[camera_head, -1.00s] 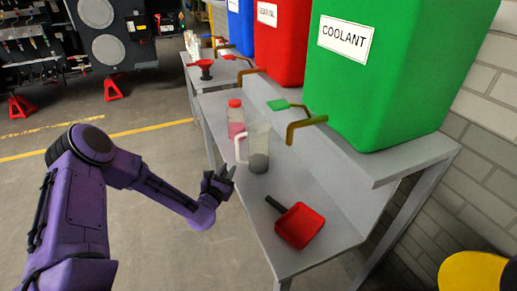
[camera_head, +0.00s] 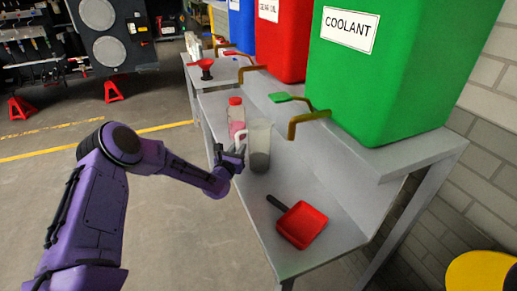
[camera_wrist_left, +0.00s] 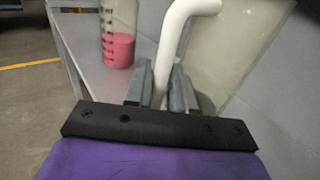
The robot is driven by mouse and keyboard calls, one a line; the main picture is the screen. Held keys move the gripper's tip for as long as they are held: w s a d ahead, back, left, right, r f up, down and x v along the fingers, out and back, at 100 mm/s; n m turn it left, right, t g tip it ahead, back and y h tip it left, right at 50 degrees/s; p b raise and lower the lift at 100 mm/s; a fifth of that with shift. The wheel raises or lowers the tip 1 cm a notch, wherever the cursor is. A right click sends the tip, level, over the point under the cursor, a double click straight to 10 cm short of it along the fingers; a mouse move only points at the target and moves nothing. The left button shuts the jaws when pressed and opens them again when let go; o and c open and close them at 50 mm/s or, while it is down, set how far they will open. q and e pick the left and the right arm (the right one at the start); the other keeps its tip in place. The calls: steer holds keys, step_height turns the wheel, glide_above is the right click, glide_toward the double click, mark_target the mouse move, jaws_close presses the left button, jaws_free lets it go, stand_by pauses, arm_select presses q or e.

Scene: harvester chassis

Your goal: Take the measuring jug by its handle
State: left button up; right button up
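The clear measuring jug (camera_head: 260,148) with grey contents stands upright on the bench's lower shelf, its white handle (camera_head: 240,139) facing left. My left gripper (camera_head: 236,154) is at the handle. In the left wrist view the white handle (camera_wrist_left: 170,40) passes down between the two grey fingers (camera_wrist_left: 162,85), which sit close on both sides of it with little gap visible. The jug's body (camera_wrist_left: 225,60) is just right of the fingers. My right gripper is not in view.
A red-capped bottle with pink liquid (camera_head: 237,118) stands close behind the jug. A red dustpan-like scoop (camera_head: 301,225) lies nearer on the grey bench (camera_head: 290,262). A green coolant tank (camera_head: 400,85) with a brass tap (camera_head: 306,121) stands above on the right.

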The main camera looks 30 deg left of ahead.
arm_select(q)
jaws_close()
steer(key=shift+r, duration=0.15)
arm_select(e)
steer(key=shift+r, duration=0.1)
